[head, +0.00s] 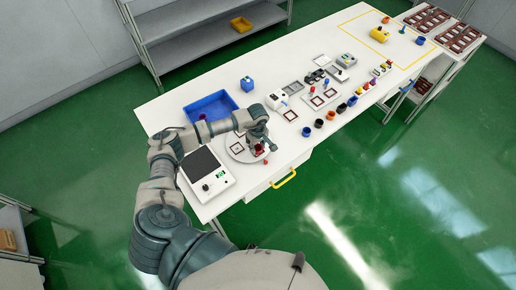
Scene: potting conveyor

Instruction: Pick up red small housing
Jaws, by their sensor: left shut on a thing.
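The red small housing (259,148) shows as a small red patch at the tips of my left gripper (259,144), over the right part of a round white plate (232,157). The left gripper points down and is shut on it. The fingers hide much of the housing, and I cannot tell whether it touches the plate. A smaller red spot (266,161) shows just below, near the plate's edge. My right gripper is not in view.
A blue bin (190,109) stands behind my arm. A white scale-like device (212,187) with a dark top is at the left front. Several cups and small parts line the white table (300,75) to the right. A yellow handle (283,178) juts from the front.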

